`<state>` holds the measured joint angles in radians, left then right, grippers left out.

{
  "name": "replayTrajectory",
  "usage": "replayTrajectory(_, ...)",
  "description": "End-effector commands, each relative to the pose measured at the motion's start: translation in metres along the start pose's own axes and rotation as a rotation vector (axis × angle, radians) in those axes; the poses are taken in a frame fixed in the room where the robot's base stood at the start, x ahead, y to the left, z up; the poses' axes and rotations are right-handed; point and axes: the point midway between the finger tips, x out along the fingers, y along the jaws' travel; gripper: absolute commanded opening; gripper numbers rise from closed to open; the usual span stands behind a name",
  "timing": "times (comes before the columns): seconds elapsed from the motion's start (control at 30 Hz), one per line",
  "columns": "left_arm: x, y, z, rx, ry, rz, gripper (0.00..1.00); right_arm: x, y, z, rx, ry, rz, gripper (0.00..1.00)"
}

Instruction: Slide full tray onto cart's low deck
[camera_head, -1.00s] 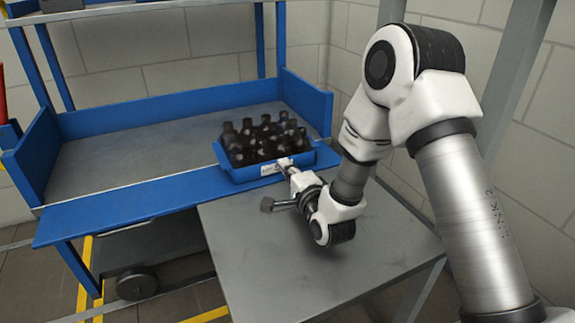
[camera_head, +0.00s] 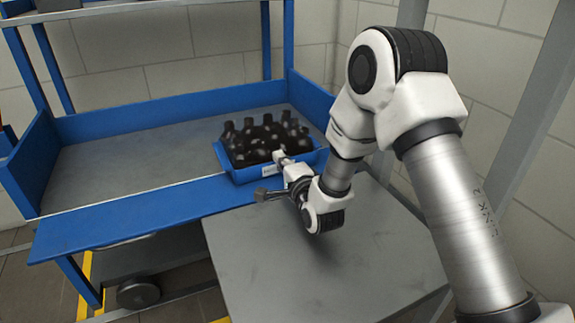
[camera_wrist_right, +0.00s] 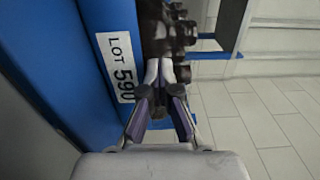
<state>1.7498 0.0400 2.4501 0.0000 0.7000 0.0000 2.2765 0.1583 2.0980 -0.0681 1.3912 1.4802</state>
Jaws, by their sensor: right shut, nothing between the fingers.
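The blue tray (camera_head: 245,176), full of dark bottles (camera_head: 262,140), sits at the right end of the cart's low deck (camera_head: 130,165). Its near end is over the blue front flap (camera_head: 130,217). My right gripper (camera_head: 281,160) is shut and empty at the tray's near wall, by the white label. In the right wrist view the label (camera_wrist_right: 115,68) reads "LOT 590". There the fingertips (camera_wrist_right: 160,75) are close beside the tray wall and bottles; I cannot tell whether they touch. The tray's underside is hidden. My left gripper is not in view.
A grey table (camera_head: 300,260) stands in front of the cart's right part. Blue side walls and a back wall (camera_head: 170,108) edge the deck. The deck left of the tray is bare. A wall and a grey post are at the right.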

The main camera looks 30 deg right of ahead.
Motion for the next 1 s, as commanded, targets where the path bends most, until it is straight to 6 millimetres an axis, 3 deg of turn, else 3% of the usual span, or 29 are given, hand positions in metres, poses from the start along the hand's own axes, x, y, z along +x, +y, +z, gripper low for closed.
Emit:
replayTrajectory(0.2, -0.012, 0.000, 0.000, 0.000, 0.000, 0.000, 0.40, 0.067, -0.003, 0.000, -0.001, 0.000, -0.005, 0.00)
replayTrajectory(0.4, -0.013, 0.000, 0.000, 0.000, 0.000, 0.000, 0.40, 0.114, -0.001, 0.000, -0.001, 0.000, -0.003, 0.00)
replayTrajectory(0.57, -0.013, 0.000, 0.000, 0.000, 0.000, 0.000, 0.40, 0.126, -0.001, 0.000, 0.000, 0.000, -0.001, 0.00)
replayTrajectory(1.0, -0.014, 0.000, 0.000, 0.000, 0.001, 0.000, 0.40, 0.125, -0.001, 0.000, 0.000, 0.001, 0.000, 0.00)
